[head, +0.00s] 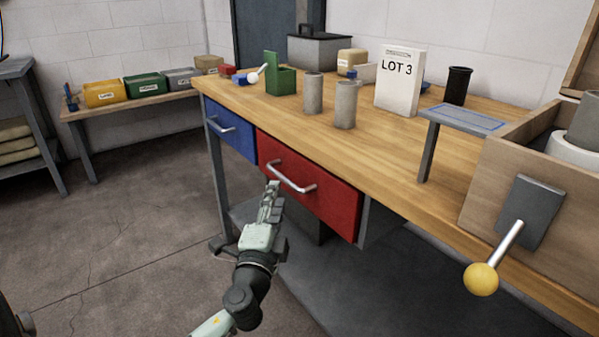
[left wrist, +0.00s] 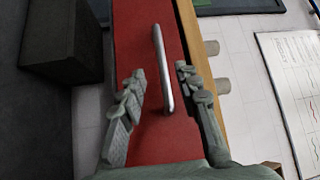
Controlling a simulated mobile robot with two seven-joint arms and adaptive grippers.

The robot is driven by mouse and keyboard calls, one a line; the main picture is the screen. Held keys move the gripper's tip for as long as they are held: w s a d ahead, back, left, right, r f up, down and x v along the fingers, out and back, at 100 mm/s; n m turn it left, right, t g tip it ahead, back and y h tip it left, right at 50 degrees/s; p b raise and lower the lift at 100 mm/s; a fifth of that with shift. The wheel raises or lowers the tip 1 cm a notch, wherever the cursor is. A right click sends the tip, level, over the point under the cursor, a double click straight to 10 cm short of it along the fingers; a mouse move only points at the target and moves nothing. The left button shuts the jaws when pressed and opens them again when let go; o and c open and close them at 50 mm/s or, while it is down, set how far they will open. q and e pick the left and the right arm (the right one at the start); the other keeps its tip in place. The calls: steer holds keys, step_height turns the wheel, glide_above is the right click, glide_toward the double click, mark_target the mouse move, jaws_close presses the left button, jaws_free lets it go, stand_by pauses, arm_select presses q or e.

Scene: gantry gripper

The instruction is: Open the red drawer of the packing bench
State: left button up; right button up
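The red drawer (head: 325,196) is shut in the front of the packing bench (head: 400,150), right of a blue drawer (head: 232,135). Its silver bar handle (head: 290,180) runs across the front. My left gripper (head: 271,188) is just in front of the handle. In the left wrist view the red front (left wrist: 150,50) fills the middle, and the handle (left wrist: 163,70) lies between the two spread fingers of my left gripper (left wrist: 160,88). The fingers stand apart from the bar on both sides. My right gripper is in neither view.
A box with a yellow-knobbed lever (head: 481,278) juts out at the bench's right end. Grey cylinders (head: 346,105), a LOT 3 card (head: 399,80) and a green holder (head: 281,78) stand on top. Open floor (head: 130,240) lies to the left.

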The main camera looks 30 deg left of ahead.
mark_target(281, 174)
arm_select(q)
steer(key=p+x, duration=0.1)
steer(key=x, duration=0.6)
steer(key=shift+w+a+r, duration=0.15)
steer(key=shift+w, duration=0.05)
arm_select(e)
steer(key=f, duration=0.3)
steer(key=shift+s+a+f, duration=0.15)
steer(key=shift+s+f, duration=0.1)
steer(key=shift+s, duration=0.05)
arm_select(q)
jaws_close()
